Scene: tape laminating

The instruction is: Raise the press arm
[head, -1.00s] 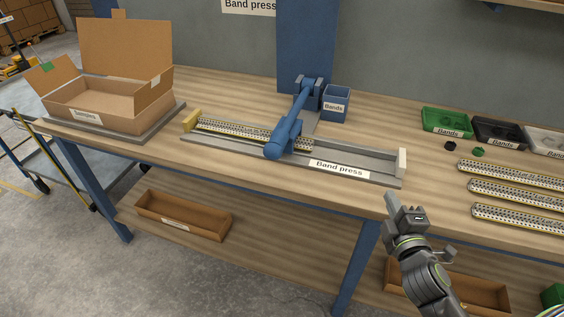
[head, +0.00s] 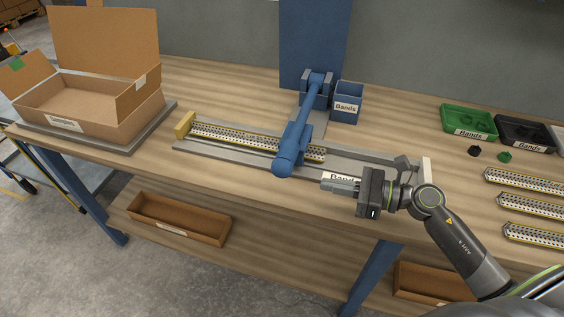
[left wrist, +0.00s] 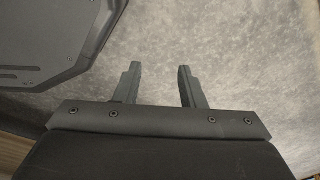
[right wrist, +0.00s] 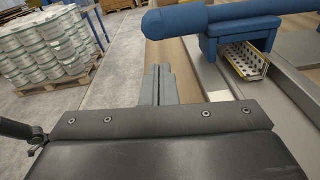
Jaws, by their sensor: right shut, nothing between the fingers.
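The blue press arm (head: 306,122) is down over the band press (head: 230,151), its rounded front end low over the perforated strip (head: 237,136) that lies in the press channel. The press arm also shows at the top of the right wrist view (right wrist: 215,17), with its blue pressing block below it. My right gripper (head: 328,182) is shut and empty in front of the press, right of the arm's front end and apart from it; it covers part of the press label. My left gripper (left wrist: 158,80) is open and empty over grey floor, outside the head view.
An open cardboard box (head: 92,97) stands at the left of the bench. A blue bands bin (head: 347,103) is behind the press. Green (head: 469,122) and black bins and several perforated strips (head: 528,207) are at the right. The bench front edge between box and press is clear.

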